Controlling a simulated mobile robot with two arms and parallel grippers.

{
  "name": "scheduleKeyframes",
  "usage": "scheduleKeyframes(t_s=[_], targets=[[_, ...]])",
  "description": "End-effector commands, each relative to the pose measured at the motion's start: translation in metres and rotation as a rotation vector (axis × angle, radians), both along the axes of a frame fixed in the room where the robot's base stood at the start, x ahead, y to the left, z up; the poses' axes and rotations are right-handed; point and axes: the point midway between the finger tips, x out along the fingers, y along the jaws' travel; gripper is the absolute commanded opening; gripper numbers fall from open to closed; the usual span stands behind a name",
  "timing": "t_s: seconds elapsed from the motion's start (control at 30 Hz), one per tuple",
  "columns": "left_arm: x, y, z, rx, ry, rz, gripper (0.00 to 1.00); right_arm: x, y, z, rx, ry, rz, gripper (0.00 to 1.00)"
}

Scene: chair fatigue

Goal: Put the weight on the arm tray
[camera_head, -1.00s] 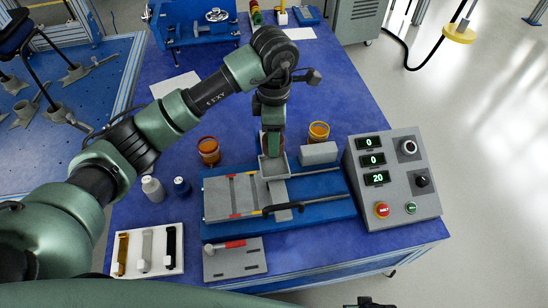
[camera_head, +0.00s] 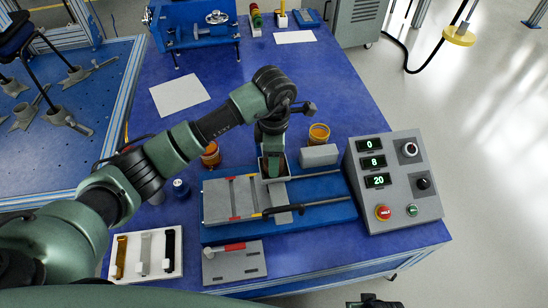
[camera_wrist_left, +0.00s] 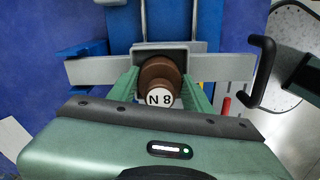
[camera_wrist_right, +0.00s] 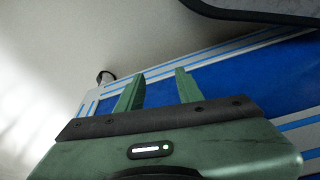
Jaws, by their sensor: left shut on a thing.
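The brown weight (camera_wrist_left: 158,70) has a white top marked "N 8" in the left wrist view. My left gripper (camera_wrist_left: 160,88) is shut around it, one finger on each side. The weight sits within the grey walls of the arm tray (camera_wrist_left: 165,47), whose floor is hidden. In the head view my left gripper (camera_head: 272,168) reaches down into the tray and hides the weight. My right gripper (camera_wrist_right: 158,76) is open and empty, away from the fixture beside a blue table edge.
The control box (camera_head: 395,180) stands right of the fixture, its displays reading 0, 8 and 20. A black handle (camera_head: 283,210) is in front of the tray. Amber jars (camera_head: 318,134) stand behind. A white rack (camera_head: 146,253) and grey plate (camera_head: 235,262) lie in front.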

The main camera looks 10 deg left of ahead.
Motion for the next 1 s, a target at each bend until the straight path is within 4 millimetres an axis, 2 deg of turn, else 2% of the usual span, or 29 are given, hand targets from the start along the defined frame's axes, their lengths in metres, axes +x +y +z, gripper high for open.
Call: scheduleKeyframes(t_s=[0.07, 0.1, 0.17, 0.2, 0.57, 0.67, 0.8, 1.0], targets=[[0.001, 0.000, 0.001, -0.002, -0.004, 0.000, 0.00, -0.001, 0.000, -0.001, -0.001, 0.004, 0.000, 0.36], [0.000, 0.000, -0.001, 0.000, 0.000, 0.000, 0.52, -0.001, 0.000, 0.000, -0.001, 0.005, 0.000, 0.36], [0.000, 0.000, -0.001, 0.000, 0.000, 0.000, 0.69, -0.001, 0.000, 0.001, -0.001, 0.006, 0.000, 0.36], [0.000, 0.000, -0.001, 0.000, 0.000, 0.000, 0.71, -0.001, 0.000, 0.002, -0.001, 0.005, 0.000, 0.36], [0.000, 0.000, 0.001, 0.000, 0.000, 0.000, 0.71, 0.000, -0.001, 0.003, -0.001, 0.000, 0.000, 0.36], [0.001, 0.000, 0.014, 0.000, -0.003, -0.001, 0.71, -0.003, -0.001, -0.001, -0.002, 0.003, 0.000, 0.36], [0.002, 0.000, 0.043, -0.001, -0.006, -0.001, 0.71, -0.011, -0.004, -0.015, -0.005, 0.018, 0.002, 0.36], [0.001, 0.000, 0.086, 0.001, -0.004, -0.001, 0.71, -0.016, -0.004, -0.026, -0.005, 0.022, 0.003, 0.36]])
